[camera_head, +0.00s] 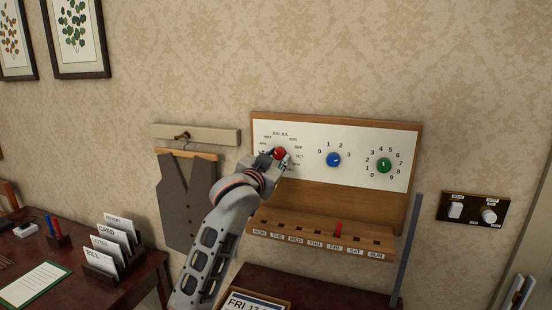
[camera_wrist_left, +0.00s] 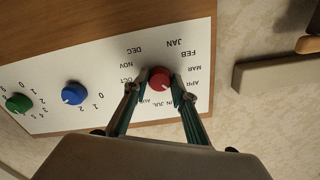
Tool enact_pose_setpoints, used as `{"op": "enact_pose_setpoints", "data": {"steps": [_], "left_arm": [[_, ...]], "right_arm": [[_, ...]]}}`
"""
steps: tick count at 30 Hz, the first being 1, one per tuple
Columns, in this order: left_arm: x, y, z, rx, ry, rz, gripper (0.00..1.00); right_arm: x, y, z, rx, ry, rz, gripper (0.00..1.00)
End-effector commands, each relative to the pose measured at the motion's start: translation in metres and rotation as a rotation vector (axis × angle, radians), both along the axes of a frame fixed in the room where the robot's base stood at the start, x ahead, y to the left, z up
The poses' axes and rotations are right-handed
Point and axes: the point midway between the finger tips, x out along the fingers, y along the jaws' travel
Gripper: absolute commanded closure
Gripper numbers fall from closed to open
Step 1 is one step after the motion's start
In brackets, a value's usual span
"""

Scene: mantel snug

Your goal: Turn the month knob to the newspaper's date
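The red month knob (camera_head: 279,153) sits at the left of the white panel on the wooden calendar board (camera_head: 330,198), ringed by month labels. My left gripper (camera_head: 281,158) is at this knob and hides part of the ring. In the left wrist view the red knob (camera_wrist_left: 160,77) lies between my two fingertips (camera_wrist_left: 161,82), which appear closed against its sides. I cannot read its pointer surely.
A blue knob (camera_head: 333,160) and a green knob (camera_head: 384,165) stand to the right. Below is a weekday ledge with a red peg (camera_head: 338,230) near FRI. A waistcoat (camera_head: 188,200) hangs left; a switch plate (camera_head: 472,209) is right.

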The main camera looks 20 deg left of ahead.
Motion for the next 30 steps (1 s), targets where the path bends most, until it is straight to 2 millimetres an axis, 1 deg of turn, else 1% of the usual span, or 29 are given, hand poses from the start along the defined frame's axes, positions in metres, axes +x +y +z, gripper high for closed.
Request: {"op": "enact_pose_setpoints", "data": {"steps": [7, 13, 20, 30], "left_arm": [[-0.0001, 0.0003, -0.0002, 0.019, 0.000, 0.000, 0.96], [-0.0001, 0.0007, -0.0001, 0.102, -0.003, 0.001, 0.96], [0.0000, 0.0013, -0.0002, 0.283, -0.009, 0.001, 0.96], [0.0001, 0.0017, 0.0000, 0.599, -0.019, 0.002, 0.96]], "right_arm": [[-0.0007, 0.0016, -0.0003, 0.001, 0.001, 0.003, 0.74], [-0.0010, -0.0004, -0.0007, -0.004, 0.001, 0.007, 0.74], [-0.0012, -0.0027, -0.0011, -0.009, 0.001, 0.010, 0.74], [-0.0008, -0.0024, -0.0008, -0.007, 0.001, 0.006, 0.74]]}}
